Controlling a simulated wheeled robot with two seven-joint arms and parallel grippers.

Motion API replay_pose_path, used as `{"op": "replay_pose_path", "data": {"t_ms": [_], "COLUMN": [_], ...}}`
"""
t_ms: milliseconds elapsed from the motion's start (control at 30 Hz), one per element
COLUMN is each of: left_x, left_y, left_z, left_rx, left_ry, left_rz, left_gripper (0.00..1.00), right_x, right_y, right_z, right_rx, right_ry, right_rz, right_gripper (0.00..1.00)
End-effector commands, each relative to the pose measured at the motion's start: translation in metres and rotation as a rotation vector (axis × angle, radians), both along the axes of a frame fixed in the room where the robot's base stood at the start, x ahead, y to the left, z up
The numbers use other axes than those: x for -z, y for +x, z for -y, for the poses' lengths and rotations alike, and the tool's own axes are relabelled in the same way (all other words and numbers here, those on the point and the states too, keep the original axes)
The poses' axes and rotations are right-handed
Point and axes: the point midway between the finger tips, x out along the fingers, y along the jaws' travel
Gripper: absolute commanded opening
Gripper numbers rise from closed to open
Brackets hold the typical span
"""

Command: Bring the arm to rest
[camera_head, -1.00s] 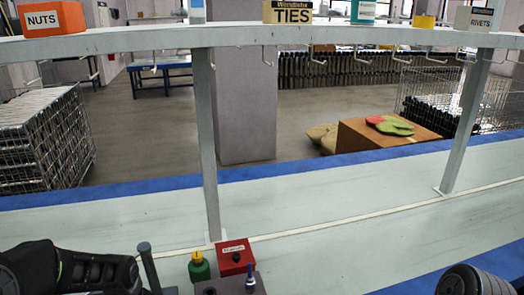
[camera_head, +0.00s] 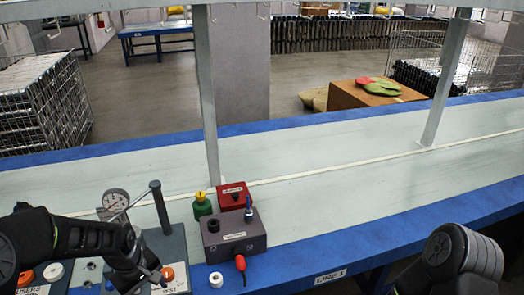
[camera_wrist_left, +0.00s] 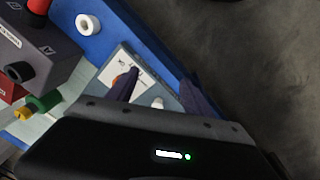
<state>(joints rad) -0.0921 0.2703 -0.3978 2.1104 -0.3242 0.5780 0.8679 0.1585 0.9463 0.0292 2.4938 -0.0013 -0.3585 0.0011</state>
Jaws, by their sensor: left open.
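My left arm comes in from the left in the head view, and its gripper (camera_head: 150,280) hangs over the test fixture (camera_head: 172,243) near the table's front edge. In the left wrist view the two dark fingertips (camera_wrist_left: 158,85) are apart with nothing between them. The fixture's grey plate with a white label (camera_wrist_left: 125,70) lies beyond the fingers. My right arm shows only as a dark rounded link at the lower right of the head view; its gripper is out of view.
A grey box (camera_head: 234,238) with a red plug (camera_head: 240,263), a red box (camera_head: 234,196) and a green-and-yellow piece (camera_head: 202,206) stand right of the fixture. A white ring (camera_head: 216,280) lies near the front edge. A dial gauge (camera_head: 115,200) stands behind my left arm. The tabletop to the right is clear.

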Motion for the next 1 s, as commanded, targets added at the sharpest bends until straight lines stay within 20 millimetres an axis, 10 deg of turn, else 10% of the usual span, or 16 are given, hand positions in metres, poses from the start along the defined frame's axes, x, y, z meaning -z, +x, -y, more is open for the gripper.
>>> {"op": "replay_pose_path", "data": {"t_ms": [433,700,1000], "left_x": [0.082,0.174,0.197], "left_y": [0.010,-0.108,-0.174], "left_z": [0.114,0.215,0.243], "left_rx": [0.557,0.787,0.775], "left_ry": [-0.023,-0.145,-0.262], "left_rz": [0.244,0.197,0.076], "left_gripper": [0.59,0.59,0.59], "right_x": [-0.001,-0.003,-0.003], "right_y": [-0.001,-0.001,-0.001], "right_z": [0.000,0.000,0.000], "right_rx": [-0.001,-0.001,-0.001], "right_ry": [0.000,0.000,0.000], "right_rz": [-0.002,-0.002,-0.002], "right_gripper": [0.00,0.00,0.00]}}
